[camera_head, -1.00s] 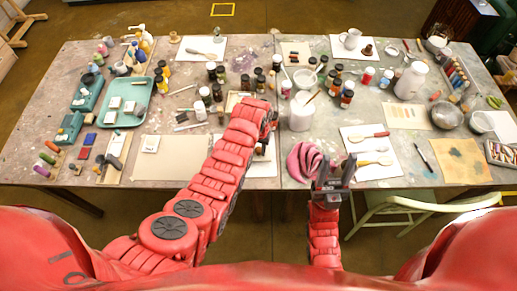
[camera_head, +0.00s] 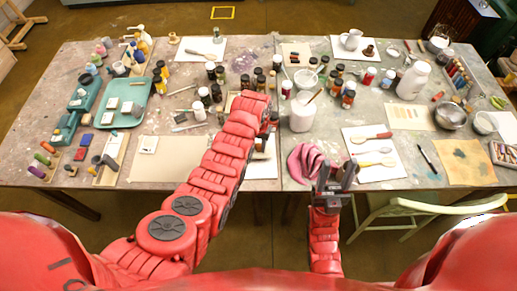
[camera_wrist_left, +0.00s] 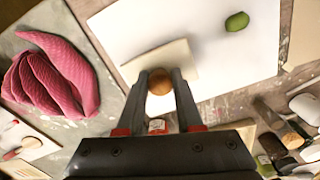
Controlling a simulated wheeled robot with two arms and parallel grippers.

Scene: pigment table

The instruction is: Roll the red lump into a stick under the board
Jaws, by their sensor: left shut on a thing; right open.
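In the left wrist view, my left gripper (camera_wrist_left: 160,100) is shut on the round brown knob (camera_wrist_left: 160,82) of a small pale board (camera_wrist_left: 158,63). The board is over the white sheet (camera_wrist_left: 205,50); I cannot tell whether it touches the sheet. No red lump shows on the sheet; whatever lies under the board is hidden. A green lump (camera_wrist_left: 237,21) lies apart on the sheet. In the head view, my left arm covers most of the sheet (camera_head: 264,168) and the board. My right gripper (camera_head: 333,178) is open and empty at the table's front edge.
A crumpled pink cloth (camera_head: 305,162) lies between the sheet and my right gripper. A white jar (camera_head: 301,116) stands behind it. Several small dark bottles (camera_head: 217,93) stand left of my left arm.

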